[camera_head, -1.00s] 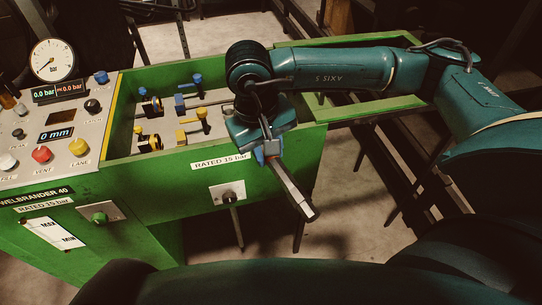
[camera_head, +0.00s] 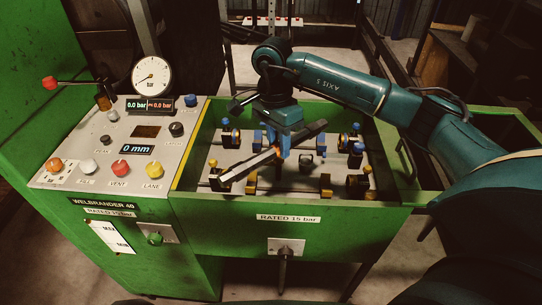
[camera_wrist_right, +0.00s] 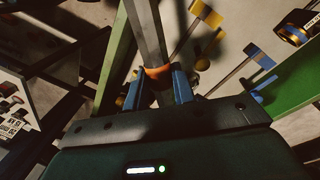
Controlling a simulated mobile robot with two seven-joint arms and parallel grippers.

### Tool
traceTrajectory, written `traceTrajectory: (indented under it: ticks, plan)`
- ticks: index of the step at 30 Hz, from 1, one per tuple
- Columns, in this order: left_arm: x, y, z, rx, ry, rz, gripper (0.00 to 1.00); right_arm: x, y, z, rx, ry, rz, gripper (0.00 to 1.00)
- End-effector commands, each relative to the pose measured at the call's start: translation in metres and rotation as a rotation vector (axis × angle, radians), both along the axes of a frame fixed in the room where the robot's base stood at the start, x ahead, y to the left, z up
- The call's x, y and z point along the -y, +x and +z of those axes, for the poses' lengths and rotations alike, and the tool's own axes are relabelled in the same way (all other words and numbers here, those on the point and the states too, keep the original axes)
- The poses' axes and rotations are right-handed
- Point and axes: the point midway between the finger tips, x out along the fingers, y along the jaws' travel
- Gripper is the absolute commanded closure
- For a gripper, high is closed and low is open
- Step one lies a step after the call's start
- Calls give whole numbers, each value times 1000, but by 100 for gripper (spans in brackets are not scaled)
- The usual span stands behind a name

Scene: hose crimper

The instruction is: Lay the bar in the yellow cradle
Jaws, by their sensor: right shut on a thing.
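My right gripper (camera_head: 281,150) has its blue fingers shut on a grey square bar (camera_head: 240,171) with an orange band. The bar lies slantwise above the green tray, its near end toward the lower left. In the right wrist view the bar (camera_wrist_right: 147,35) runs up from between the fingers (camera_wrist_right: 158,88), the orange band at the fingertips. Yellow cradle pieces (camera_head: 325,182) stand in the tray's front row, below and apart from the bar. Yellow pieces also show in the wrist view (camera_wrist_right: 206,14). Gripper and bar hide part of the tray. My left gripper is out of view.
Blue-marked pieces (camera_head: 355,146) stand in the tray's back row. The green tray wall (camera_head: 345,217) borders the front. A control panel (camera_head: 75,172) with a gauge (camera_head: 151,77) and knobs stands at left.

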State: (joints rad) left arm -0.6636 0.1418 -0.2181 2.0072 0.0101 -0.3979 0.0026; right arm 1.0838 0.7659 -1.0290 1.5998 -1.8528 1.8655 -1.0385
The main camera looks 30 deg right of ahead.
Motion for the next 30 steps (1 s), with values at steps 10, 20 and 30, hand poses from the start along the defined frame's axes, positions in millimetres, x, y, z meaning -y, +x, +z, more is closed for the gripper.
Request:
traceTrajectory:
  ticks: [10, 20, 30]
  plan:
    - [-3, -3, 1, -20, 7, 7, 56, 46, 19, -1, -29, 9, -661, 100]
    - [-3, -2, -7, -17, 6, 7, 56, 51, 21, -16, -34, 9, -742, 100]
    - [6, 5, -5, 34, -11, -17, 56, 51, 21, -47, -33, 9, -740, 100]
